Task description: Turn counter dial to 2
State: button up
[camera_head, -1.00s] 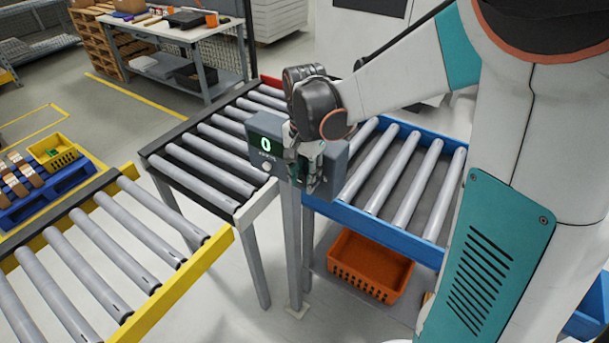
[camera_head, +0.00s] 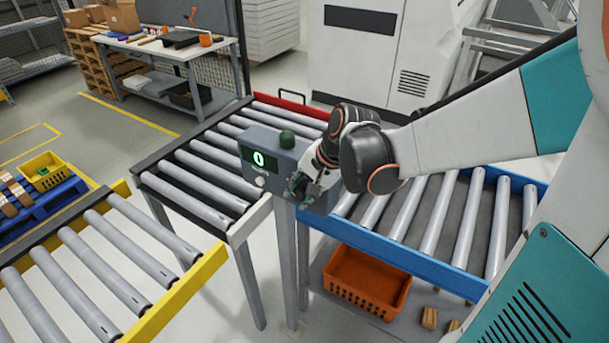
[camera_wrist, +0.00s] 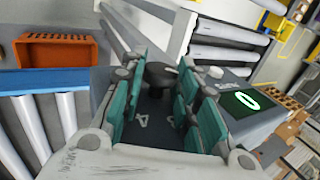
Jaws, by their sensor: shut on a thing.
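The counter is a grey box (camera_head: 252,134) on a post between the roller conveyors. Its green display (camera_head: 258,160) reads 0, and a pale round button (camera_head: 260,181) sits below it. The display also shows in the wrist view (camera_wrist: 241,101). My gripper (camera_head: 302,187) is at the right part of the box's front. In the wrist view, its teal fingers (camera_wrist: 158,80) are shut on the black dial (camera_wrist: 160,74). Pale marks show on the dark panel by the dial, too unclear to read. The dial's setting cannot be read; the head view hides it behind my gripper.
A dark green knob (camera_head: 287,139) stands on top of the box. A blue-railed conveyor (camera_head: 420,262) lies at right, a yellow-railed one (camera_head: 180,290) at left. An orange crate (camera_head: 365,285) is below the blue one. A white cabinet (camera_head: 350,60) stands behind.

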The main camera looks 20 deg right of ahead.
jog(key=shift+s+f+t+y+b, duration=0.15)
jog(key=shift+s+t+y+b, duration=0.2)
jog(key=shift+t+y+b, duration=0.55)
jog(key=o, duration=1.1)
